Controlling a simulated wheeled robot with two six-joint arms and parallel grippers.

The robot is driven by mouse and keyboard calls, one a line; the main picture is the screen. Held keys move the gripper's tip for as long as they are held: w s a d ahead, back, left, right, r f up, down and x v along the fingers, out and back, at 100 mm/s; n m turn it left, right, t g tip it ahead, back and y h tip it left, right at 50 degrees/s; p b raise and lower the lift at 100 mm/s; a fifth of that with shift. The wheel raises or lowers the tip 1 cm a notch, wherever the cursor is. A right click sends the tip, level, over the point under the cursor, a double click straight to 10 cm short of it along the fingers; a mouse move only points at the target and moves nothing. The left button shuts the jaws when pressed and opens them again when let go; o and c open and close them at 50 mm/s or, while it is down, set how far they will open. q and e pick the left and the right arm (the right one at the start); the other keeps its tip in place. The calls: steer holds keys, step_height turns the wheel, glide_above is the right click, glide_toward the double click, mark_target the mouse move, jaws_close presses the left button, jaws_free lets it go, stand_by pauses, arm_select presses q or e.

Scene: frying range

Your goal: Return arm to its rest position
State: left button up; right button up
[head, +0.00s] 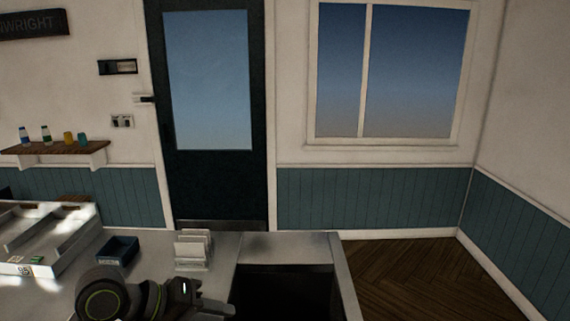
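One of my arms, dark with a round joint, shows at the bottom left, over the front of the steel counter (215,248). It reaches to the right and ends in my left gripper (216,303), beside the dark opening in the counter. The fingers are dim and partly cut off by the lower edge, so I cannot tell whether they are open or shut. I see no object clearly held. My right gripper is not in view.
A white stack of cards or holders (193,250) stands just behind the gripper. A small dark blue bin (118,250) and a pale sectioned tray (82,240) are to the left. A dark recess (285,288) is to the right. Wooden floor (420,275) beyond is clear.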

arm_select(q)
steer(key=s+a+f+t+y, duration=0.1)
steer(key=s+a+f+y, duration=0.3)
steer(key=f, duration=0.4)
steer(key=s+a+f+y, duration=0.1)
steer(key=s+a+f, duration=0.35)
steer(key=f, duration=0.35)
steer(key=s+a+f+m+g+y, duration=0.1)
steer(key=s+a+f+y, duration=0.3)
steer(key=s, duration=0.5)
steer(key=s+a+f+g+y, duration=0.1)
steer(key=s+a+f+y, duration=0.15)
steer(key=s+a, duration=0.5)
step_height(320, 180, down, 27)
steer(key=s+g+b, duration=0.1)
steer(key=g, duration=0.1)
steer(key=s+d+f+b, duration=0.1)
steer(key=s+d+f, duration=0.1)
steer(key=s+f, duration=1.3)
step_height(320, 180, down, 2)
steer(key=shift+s+f+g+h+b, duration=0.1)
steer(key=shift+s+g+h+b, duration=0.1)
steer(key=shift+g+h+b, duration=0.2)
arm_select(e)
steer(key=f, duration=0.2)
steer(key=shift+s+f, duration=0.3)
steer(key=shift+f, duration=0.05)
